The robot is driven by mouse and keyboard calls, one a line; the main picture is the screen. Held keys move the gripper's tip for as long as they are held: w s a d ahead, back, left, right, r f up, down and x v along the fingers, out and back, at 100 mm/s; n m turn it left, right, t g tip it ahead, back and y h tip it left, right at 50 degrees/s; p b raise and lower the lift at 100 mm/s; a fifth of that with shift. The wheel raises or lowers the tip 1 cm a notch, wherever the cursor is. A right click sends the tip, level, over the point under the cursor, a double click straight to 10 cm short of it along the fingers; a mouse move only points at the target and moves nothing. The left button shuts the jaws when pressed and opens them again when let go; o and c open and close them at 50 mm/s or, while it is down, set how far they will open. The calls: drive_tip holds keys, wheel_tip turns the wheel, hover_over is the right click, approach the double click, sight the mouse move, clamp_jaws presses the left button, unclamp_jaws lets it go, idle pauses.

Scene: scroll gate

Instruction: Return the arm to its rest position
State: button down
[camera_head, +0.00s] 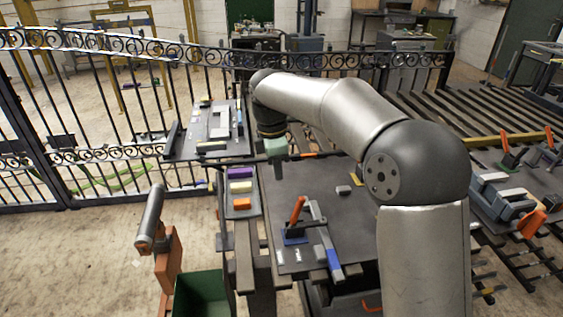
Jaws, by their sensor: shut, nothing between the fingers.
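My silver arm reaches up from the lower right and bends over the dark worktable (335,205). Its far end hangs downward with my gripper (279,170) above the table's back left corner. The gripper is small and pale green here, with its fingers shut and nothing seen between them. It appears apart from the coloured blocks to its left. Part of the table is hidden behind my arm.
A tray of purple, cream and orange blocks (240,187) stands left of the gripper. An orange-handled clamp (297,212) is in front. A scroll gate (90,110) stands behind left. A green bin (200,293) sits lower left. Slatted racks (440,110) are at right.

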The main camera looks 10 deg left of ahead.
drive_tip(key=s+d+m, duration=1.1)
drive_tip(key=s+d, duration=0.2)
drive_tip(key=d, duration=0.5)
drive_tip(key=s+d+f+m, duration=0.3)
drive_tip(key=s+d+m, duration=0.1)
drive_tip(key=s, duration=0.3)
drive_tip(key=s+d+f+m+y, duration=0.1)
drive_tip(key=s+d+f+m, duration=0.3)
drive_tip(key=s+m, duration=0.2)
drive_tip(key=s, duration=0.2)
drive_tip(key=shift+s+d+m, duration=0.2)
drive_tip(key=shift+s+m, duration=0.1)
drive_tip(key=shift+m, duration=0.1)
